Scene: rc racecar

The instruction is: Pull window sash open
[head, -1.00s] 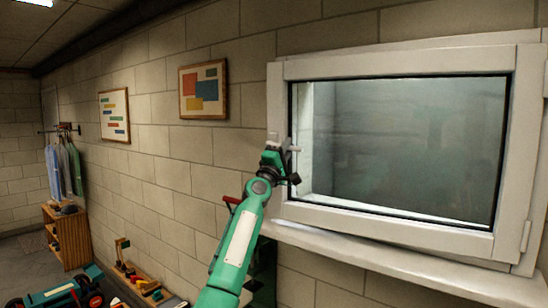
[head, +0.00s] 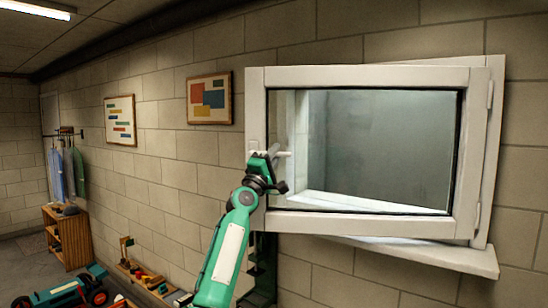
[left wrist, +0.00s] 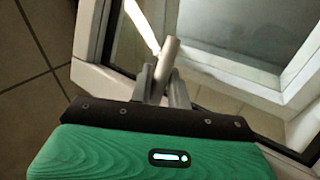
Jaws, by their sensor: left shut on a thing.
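The window sash (head: 365,222) is a white frame around a glass pane, hinged on its right side. It stands swung out from the white outer frame (head: 494,150), with its left side nearer to me. The handle (head: 283,153) is on the sash's left side. My left gripper (head: 268,170) is at that handle. In the left wrist view, the left gripper's fingers (left wrist: 163,88) are closed around the grey handle (left wrist: 168,55), with the white sash frame (left wrist: 120,85) behind. My right gripper is not in view.
A white sill (head: 430,255) juts out below the window. Two framed pictures (head: 120,120) (head: 209,99) hang on the block wall to the left. A small shelf (head: 66,238), toys and a teal toy vehicle (head: 62,292) are at the lower left.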

